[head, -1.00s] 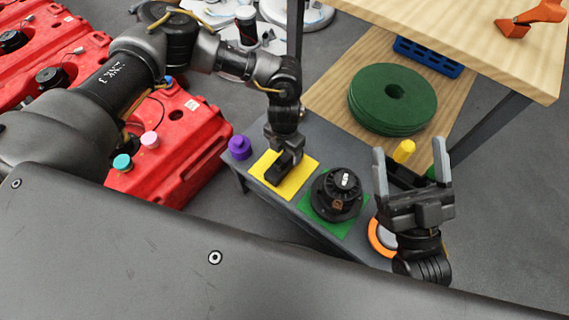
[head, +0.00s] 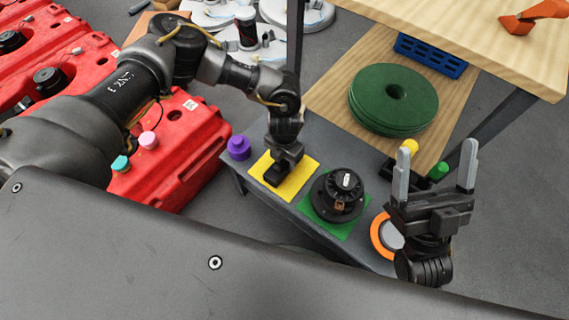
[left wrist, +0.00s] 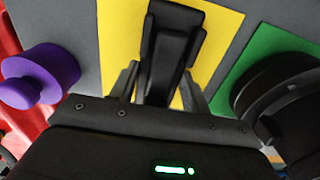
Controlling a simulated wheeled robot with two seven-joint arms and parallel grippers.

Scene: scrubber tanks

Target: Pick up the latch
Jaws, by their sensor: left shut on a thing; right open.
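The latch (left wrist: 170,50) is a black, elongated part over the yellow square (left wrist: 122,25) in the left wrist view. In the head view it shows as a dark shape (head: 275,172) on the yellow square (head: 300,182), partly hidden by my left gripper. My left gripper (head: 280,162) points down over it; in the left wrist view its fingers (left wrist: 163,85) are on both sides of the latch, shut on it. I cannot tell whether the latch touches the square. My right gripper (head: 435,175) is open and empty, fingers up, at the right of the grey bench.
A purple knob (head: 238,148) stands left of the yellow square. A black round part (head: 338,195) sits on a green square (head: 312,210) to its right, near an orange ring (head: 378,238). Red tanks (head: 185,145) are at left, a wooden table (head: 450,30) at back right.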

